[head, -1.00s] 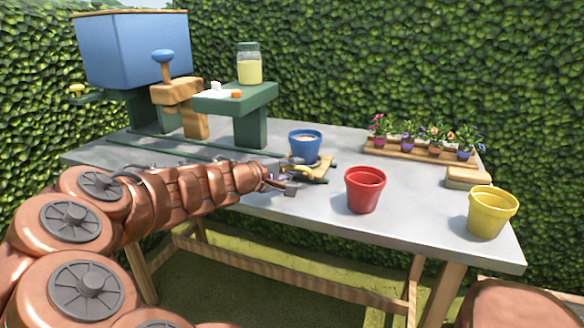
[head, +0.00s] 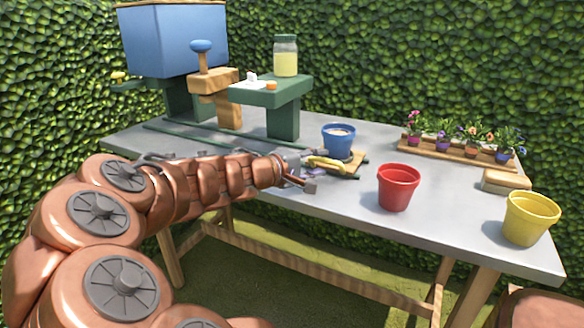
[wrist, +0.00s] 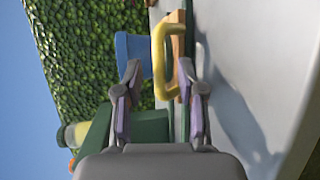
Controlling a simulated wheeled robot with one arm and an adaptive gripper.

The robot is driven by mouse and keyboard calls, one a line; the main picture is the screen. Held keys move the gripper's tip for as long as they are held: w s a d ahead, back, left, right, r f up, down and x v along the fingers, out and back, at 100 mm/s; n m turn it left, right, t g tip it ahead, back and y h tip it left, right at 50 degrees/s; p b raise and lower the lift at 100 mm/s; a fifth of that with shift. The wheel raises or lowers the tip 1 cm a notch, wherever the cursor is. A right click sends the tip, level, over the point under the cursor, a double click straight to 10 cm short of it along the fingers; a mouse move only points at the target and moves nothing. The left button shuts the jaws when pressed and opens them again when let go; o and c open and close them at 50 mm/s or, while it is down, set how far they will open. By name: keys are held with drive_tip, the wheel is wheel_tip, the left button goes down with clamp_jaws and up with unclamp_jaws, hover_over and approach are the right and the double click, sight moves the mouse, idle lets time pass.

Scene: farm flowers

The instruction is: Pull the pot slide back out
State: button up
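The pot slide (head: 352,169) is a small wooden board with a yellow handle (head: 326,163), out on the tabletop to the right of the green stand. A blue pot (head: 338,143) with pale filling stands upright on it. My gripper (head: 314,172) is at the handle side. In the wrist view, the spread fingers (wrist: 160,78) have purple pads on either side of the yellow handle (wrist: 160,50), with gaps showing. Whether they touch it cannot be told. The blue pot (wrist: 134,48) is beyond, partly hidden by a finger.
Green rails (head: 190,138) run along the table toward a blue hopper (head: 172,40). A green stand (head: 283,115) carries a jar (head: 286,57). A red pot (head: 398,188), yellow pot (head: 530,218), wooden block (head: 506,181) and flower tray (head: 455,156) stand to the right.

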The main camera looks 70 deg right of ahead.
drive_tip(key=shift+v, duration=4.3)
drive_tip(key=shift+r, duration=0.1)
drive_tip(key=s+a+r+n+t+y+p, duration=0.1)
drive_tip(key=a+r+y+p, duration=0.2)
drive_tip(key=a+p, duration=0.7)
drive_tip(key=a+r+n+t+y+p, duration=0.2)
drive_tip(key=a+r+y+p, duration=0.2)
drive_tip(key=a+p, duration=0.6)
drive_tip(key=s+a+r+n+t+y+p, duration=0.1)
drive_tip(key=a+r+y+p, duration=0.3)
drive_tip(key=a, duration=1.4)
drive_tip(key=y+p, duration=0.3)
drive_tip(key=p, duration=0.3)
drive_tip(key=shift+s+a+r+t, duration=0.25)
drive_tip(key=shift+s+a+t, duration=0.05)
drive_tip(key=shift+a+t, duration=0.1)
drive_tip(key=shift+d, duration=0.2)
